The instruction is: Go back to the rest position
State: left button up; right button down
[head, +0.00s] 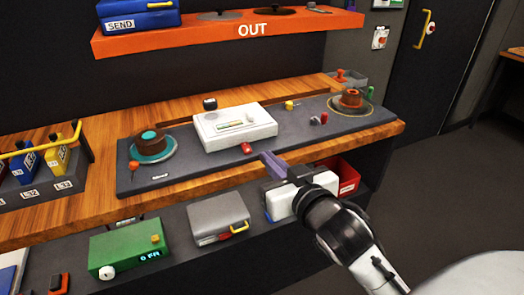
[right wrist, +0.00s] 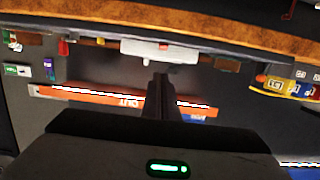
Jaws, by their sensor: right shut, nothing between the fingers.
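My right gripper (head: 270,160) reaches in from the lower right of the head view. Its purple-grey fingers are shut with nothing between them. They appear just in front of the panel's front edge, near the small red piece (head: 246,148); I cannot tell the exact gap. In the right wrist view the closed fingers (right wrist: 160,90) point up the picture, empty. The dark panel (head: 190,176) carries a white box (head: 232,127), a brown trackball on a teal ring (head: 150,143) and another on an orange ring (head: 351,99). My left gripper is not in view.
An orange shelf marked OUT (head: 215,40) hangs above the wooden bench (head: 85,208). Below the bench stand a green box (head: 128,250), a grey case (head: 218,217) and a red bin (head: 346,180). Open floor (head: 450,200) lies right.

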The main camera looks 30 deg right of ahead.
jog(key=shift+s, duration=0.45)
jog(key=shift+a, duration=0.1)
